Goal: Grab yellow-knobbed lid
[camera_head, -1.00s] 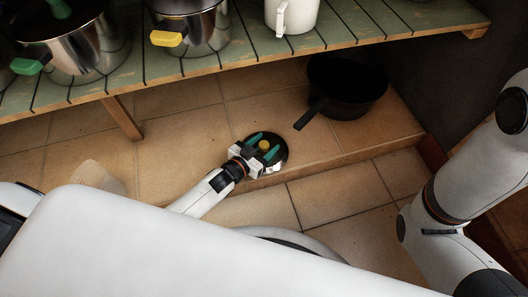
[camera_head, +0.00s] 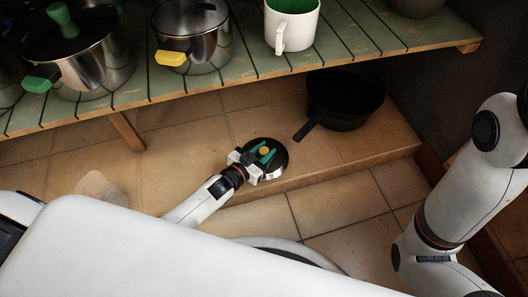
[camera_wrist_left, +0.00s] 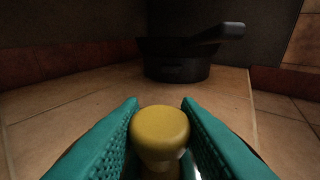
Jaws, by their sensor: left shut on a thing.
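The yellow-knobbed lid (camera_head: 279,162) is a shiny round lid on the tiled step under the shelf, close to the step's front edge. Its yellow knob (camera_head: 264,151) sits between the green fingers of my left gripper (camera_head: 266,155). In the left wrist view the knob (camera_wrist_left: 160,133) is between the two fingers of the left gripper (camera_wrist_left: 160,124), which is shut on it. Most of the lid's disc is hidden there. My right arm shows at the right of the head view, but its gripper is out of view.
A black pan (camera_head: 345,98) stands on the step behind the lid, its handle pointing toward it. The slatted shelf (camera_head: 240,68) above holds a green-handled pot (camera_head: 85,65), a yellow-handled pot (camera_head: 205,45) and a white mug (camera_head: 292,28). A pale cup-like object (camera_head: 98,186) is at the left.

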